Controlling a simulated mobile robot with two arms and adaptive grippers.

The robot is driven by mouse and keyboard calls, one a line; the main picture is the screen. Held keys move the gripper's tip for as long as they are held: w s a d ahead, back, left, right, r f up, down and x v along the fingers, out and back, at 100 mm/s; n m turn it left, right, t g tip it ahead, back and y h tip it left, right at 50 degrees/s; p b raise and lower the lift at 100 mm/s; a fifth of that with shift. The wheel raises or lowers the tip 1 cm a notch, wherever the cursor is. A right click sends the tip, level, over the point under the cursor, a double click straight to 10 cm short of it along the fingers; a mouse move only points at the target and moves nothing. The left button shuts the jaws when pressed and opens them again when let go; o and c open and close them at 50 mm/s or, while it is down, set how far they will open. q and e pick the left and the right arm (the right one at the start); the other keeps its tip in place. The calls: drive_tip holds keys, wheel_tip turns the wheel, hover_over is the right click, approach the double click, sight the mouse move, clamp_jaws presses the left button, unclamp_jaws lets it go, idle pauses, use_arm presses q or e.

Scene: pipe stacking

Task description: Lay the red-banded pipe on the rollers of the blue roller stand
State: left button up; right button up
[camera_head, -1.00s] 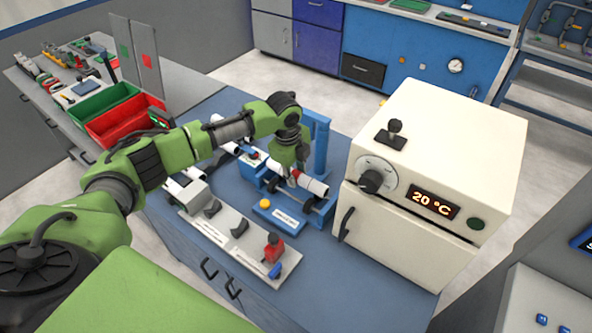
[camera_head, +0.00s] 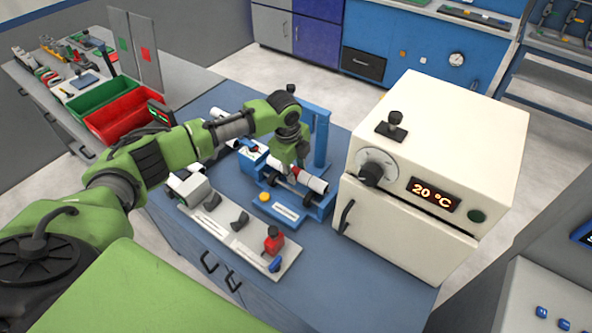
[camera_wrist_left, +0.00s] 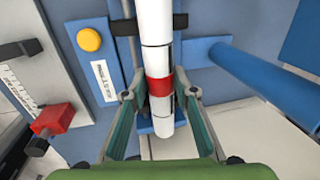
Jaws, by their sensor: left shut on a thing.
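The red-banded pipe (camera_head: 315,184) is white and slants across the blue roller stand (camera_head: 318,210) in the head view. Its red band (camera_wrist_left: 160,87) shows between my fingers in the left wrist view. My left gripper (camera_head: 288,170) is shut on the pipe near that band; its fingers (camera_wrist_left: 161,98) flank the pipe in the wrist view. Dark rollers (camera_head: 292,191) show just below the pipe. I cannot tell whether the pipe touches them. The gripper hides part of the pipe. My right gripper is not in view.
A cream oven (camera_head: 400,215) reading 20 °C stands close to the right of the stand. A grey gauge plate (camera_head: 222,222) with a red slider (camera_head: 273,240) lies in front. A blue post (camera_head: 321,140) rises behind. Red and green bins (camera_head: 125,118) stand at left.

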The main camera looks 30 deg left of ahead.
use_arm(q)
drive_tip(key=shift+f, duration=0.4)
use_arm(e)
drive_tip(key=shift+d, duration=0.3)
use_arm(q)
drive_tip(key=o, duration=1.2)
drive_tip(key=shift+r, duration=0.1)
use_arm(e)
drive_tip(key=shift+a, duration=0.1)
use_arm(q)
drive_tip(key=shift+r, duration=0.4)
wheel_tip(320, 180, up, 11)
drive_tip(key=s, duration=0.2)
drive_tip(key=shift+s+a, duration=0.15)
drive_tip(key=shift+f, duration=0.15)
